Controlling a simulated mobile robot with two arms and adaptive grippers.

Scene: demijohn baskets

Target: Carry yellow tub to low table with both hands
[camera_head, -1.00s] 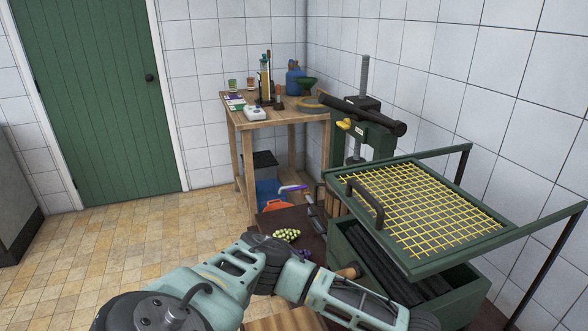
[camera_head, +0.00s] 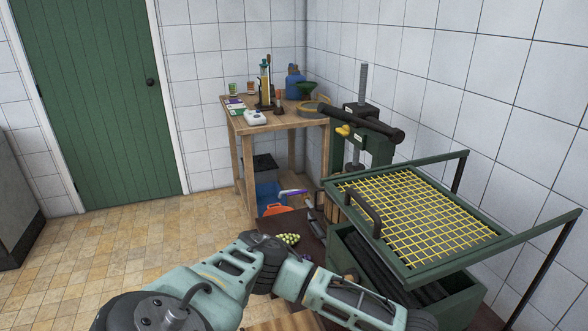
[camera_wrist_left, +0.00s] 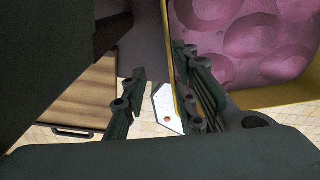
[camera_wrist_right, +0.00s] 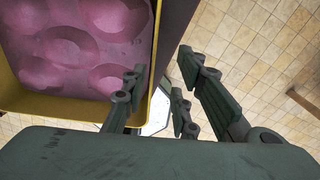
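The yellow tub (camera_wrist_left: 305,94) shows in the left wrist view at the right, filled with pink-purple lumpy contents. It also shows in the right wrist view (camera_wrist_right: 157,30) at the upper left. My left gripper (camera_wrist_left: 160,92) is open, with the tub's yellow edge running between its fingers, close to the right one. My right gripper (camera_wrist_right: 152,100) is open, with the yellow edge passing between its fingers. I cannot tell whether any finger touches the tub. The head view shows neither the tub nor the gripper fingers. I cannot identify the low table for certain.
A green press with a yellow grid (camera_head: 430,215) stands at the right. A dark brown surface (camera_head: 300,222) holds green grapes (camera_head: 288,239). A wooden table (camera_head: 290,122) with bottles stands in the back corner. Tiled floor (camera_head: 150,250) is free at the left.

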